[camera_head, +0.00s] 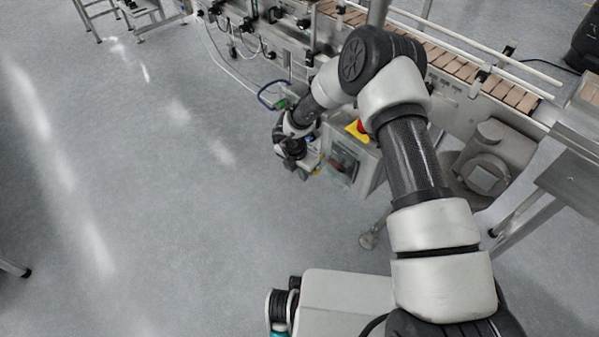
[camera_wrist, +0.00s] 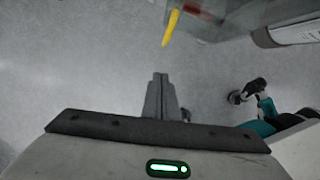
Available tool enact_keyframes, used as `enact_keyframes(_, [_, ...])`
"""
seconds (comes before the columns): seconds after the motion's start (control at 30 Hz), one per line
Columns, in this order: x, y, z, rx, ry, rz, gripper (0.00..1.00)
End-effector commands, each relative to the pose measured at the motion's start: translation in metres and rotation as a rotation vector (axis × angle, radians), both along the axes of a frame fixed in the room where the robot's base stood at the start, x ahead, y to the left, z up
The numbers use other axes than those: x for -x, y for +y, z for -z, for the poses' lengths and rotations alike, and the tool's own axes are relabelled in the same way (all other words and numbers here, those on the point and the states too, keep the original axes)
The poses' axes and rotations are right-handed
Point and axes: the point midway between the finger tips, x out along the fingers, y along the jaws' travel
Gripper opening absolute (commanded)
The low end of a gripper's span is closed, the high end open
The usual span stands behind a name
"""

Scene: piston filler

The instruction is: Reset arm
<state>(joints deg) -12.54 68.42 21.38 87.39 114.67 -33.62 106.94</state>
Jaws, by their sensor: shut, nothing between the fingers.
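My arm reaches up and bends down beside the filling machine in the head view. My gripper (camera_head: 303,168) is near the control box (camera_head: 345,165), and its fingers are too small there to make out. In the wrist view my gripper (camera_wrist: 161,80) is shut, with both fingers together and nothing between them. Grey floor lies beyond the fingertips. A yellow piece (camera_wrist: 171,27) shows past the fingers, in front of a grey, partly transparent-looking surface; I cannot tell whether it touches anything.
The conveyor (camera_head: 480,75) with its rails runs along the upper right. A red emergency button (camera_head: 363,125) on a yellow plate sits on the control box. A grey motor housing (camera_head: 492,160) is below the conveyor. The floor (camera_head: 150,200) at left is clear.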

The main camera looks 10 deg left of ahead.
Motion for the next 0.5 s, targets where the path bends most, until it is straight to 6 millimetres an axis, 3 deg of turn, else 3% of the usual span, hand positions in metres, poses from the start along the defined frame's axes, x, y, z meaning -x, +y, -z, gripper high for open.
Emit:
enact_keyframes(0.03, [0.001, 0.003, -0.023, -0.002, -0.006, -0.001, 0.00])
enact_keyframes(0.2, [0.011, 0.008, -0.059, -0.002, -0.004, -0.002, 0.00])
enact_keyframes(0.5, [0.020, 0.012, -0.093, -0.001, -0.002, -0.001, 0.00])
